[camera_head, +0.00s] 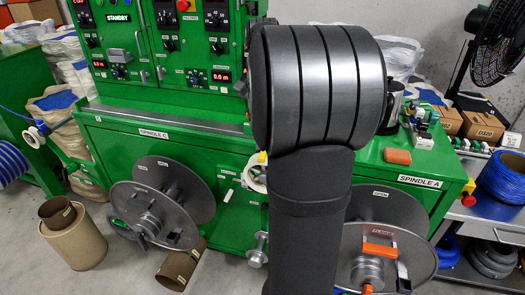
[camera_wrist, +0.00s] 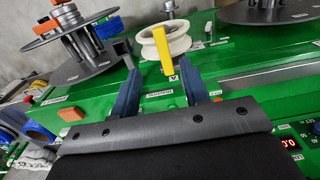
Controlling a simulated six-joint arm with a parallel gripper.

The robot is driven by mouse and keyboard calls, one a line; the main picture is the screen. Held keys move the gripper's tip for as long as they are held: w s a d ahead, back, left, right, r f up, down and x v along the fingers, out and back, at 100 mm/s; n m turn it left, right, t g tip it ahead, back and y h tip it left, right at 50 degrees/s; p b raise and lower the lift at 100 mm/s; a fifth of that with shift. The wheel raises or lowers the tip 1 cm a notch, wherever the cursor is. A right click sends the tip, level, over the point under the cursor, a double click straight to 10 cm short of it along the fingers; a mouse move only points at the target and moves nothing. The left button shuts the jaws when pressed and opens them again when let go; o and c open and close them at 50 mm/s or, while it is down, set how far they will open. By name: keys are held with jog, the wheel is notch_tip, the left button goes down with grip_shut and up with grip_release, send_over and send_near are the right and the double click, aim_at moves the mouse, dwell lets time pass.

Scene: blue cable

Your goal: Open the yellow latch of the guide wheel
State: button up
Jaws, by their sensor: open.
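The yellow latch (camera_wrist: 163,50) is a short bar standing across the white guide wheel (camera_wrist: 176,44) in the wrist view. In the head view a bit of the yellow latch (camera_head: 262,157) and the white wheel (camera_head: 256,173) show at the left edge of my arm, which hides the rest. My gripper (camera_wrist: 154,58) is open and empty, with its dark fingers apart. The latch appears between the fingertips, nearer the right one; I cannot tell how far beyond them it is. My arm hides the gripper in the head view.
A green machine (camera_head: 220,150) carries the wheel on its front. A grey reel (camera_head: 150,205) stands left and another reel (camera_head: 385,245) right, partly behind my arm. An orange block (camera_head: 397,156) lies on the machine top.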

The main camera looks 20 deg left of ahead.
notch_tip(320, 180, down, 12)
jog(key=shift+r, duration=0.15)
jog(key=shift+c, duration=0.4)
grip_shut()
